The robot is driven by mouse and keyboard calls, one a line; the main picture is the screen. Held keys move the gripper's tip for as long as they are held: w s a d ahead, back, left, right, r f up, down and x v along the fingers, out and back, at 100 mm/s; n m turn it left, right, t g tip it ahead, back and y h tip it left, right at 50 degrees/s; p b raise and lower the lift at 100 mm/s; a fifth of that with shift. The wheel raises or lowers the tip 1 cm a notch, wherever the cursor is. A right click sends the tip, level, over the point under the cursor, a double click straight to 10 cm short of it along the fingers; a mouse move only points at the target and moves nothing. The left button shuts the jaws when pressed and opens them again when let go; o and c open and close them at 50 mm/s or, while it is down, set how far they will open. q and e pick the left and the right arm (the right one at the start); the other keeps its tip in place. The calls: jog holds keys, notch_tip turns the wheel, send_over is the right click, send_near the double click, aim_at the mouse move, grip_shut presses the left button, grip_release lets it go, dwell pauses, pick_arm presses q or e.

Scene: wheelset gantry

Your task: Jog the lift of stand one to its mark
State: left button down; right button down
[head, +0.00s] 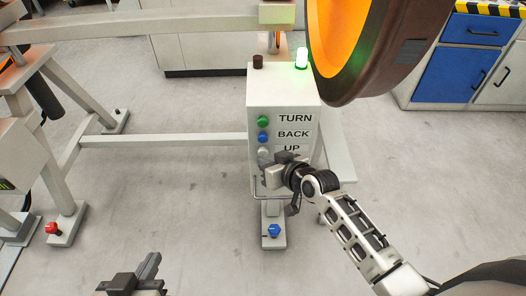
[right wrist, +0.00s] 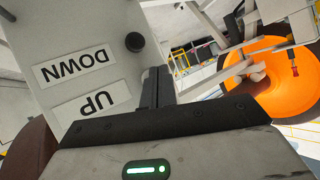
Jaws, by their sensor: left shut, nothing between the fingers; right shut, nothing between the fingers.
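The control box (head: 284,100) stands on a post at the middle of the head view. It has a green button beside TURN, a blue button (head: 263,137) beside BACK and a pale button (head: 263,152) beside UP. My right gripper (head: 270,170) is shut and empty at the box's lower front, just below the pale button. In the right wrist view, the box face is upside down, with a black button (right wrist: 135,42) by DOWN. The shut fingers (right wrist: 155,88) hide the spot beside UP; contact cannot be told. My left gripper (head: 145,272) is shut, low and away from the box. No lift mark is discernible.
On the box are a dark lamp (head: 258,62) and a lit green lamp (head: 302,58). A large orange-faced wheel (head: 385,85) hangs close at its right. Pale gantry beams (head: 165,140) run left. A blue cabinet (head: 466,65) stands behind. Open floor lies between.

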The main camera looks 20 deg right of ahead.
pick_arm(q)
jog(key=shift+r, duration=0.2)
pick_arm(e)
jog(key=shift+s+a, duration=0.1)
jog(key=shift+s, duration=0.2)
